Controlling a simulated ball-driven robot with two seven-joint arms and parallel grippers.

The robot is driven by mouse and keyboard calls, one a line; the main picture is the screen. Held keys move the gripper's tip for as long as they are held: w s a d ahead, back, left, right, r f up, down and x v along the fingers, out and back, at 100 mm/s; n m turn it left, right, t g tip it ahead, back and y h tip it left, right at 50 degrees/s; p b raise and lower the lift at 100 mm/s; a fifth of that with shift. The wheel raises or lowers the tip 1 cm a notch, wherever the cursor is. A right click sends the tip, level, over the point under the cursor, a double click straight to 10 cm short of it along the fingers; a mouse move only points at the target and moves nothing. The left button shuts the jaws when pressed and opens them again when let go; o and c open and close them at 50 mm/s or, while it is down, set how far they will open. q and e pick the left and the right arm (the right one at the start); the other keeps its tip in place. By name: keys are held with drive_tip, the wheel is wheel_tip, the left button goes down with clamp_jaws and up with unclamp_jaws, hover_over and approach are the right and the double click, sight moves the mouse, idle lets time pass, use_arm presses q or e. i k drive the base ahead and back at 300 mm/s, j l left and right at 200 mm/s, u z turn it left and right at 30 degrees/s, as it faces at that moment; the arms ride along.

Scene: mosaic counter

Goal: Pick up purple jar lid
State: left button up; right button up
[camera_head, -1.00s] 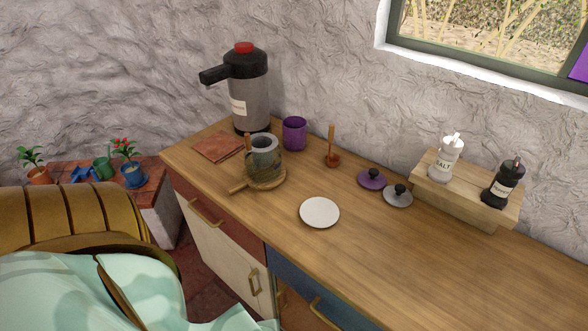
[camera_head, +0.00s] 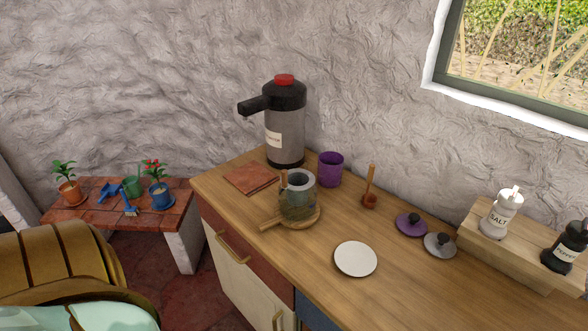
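The purple jar lid (camera_head: 411,225) lies flat on the wooden counter, with a dark round knob on top. A grey lid (camera_head: 440,245) with a similar knob lies close beside it, to the right and nearer. A purple jar or cup (camera_head: 330,169) stands further back on the counter, to the left of the lids. Neither of my grippers is in view.
A white plate (camera_head: 356,259) lies in front of the lids. A wooden riser (camera_head: 512,253) with salt (camera_head: 500,214) and pepper (camera_head: 565,247) shakers stands to their right.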

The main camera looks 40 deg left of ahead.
sight(412, 224)
drive_tip(key=i+j+u, duration=0.1)
drive_tip(key=j+u, duration=0.35)
drive_tip(key=i+j+u, duration=0.15)
drive_tip(key=u, duration=0.3)
drive_tip(key=j, duration=0.05)
